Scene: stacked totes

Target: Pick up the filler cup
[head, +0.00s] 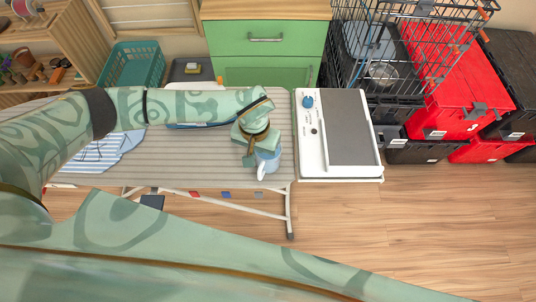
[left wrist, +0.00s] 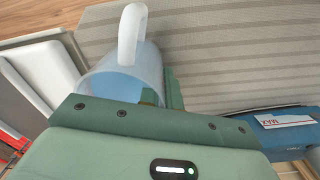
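The filler cup (head: 267,162), pale translucent blue with a white handle, is at the front right part of the striped ironing board (head: 190,180). My left gripper (head: 262,148) is right over the cup and hides its upper part. In the left wrist view the cup (left wrist: 125,78) is close against the gripper (left wrist: 160,98), with its handle pointing away from the palm. A green finger shows beside the cup wall, and a small greenish piece shows through or behind the wall. Whether the fingers press on the wall cannot be made out. My right gripper is not in view.
A white unit with a grey plate and blue knob (head: 309,102) stands right of the cup. A blue item (left wrist: 285,132) lies on the board. Striped cloth (head: 100,150) lies at left. Red and black totes (head: 462,105) and a wire basket stand at back right.

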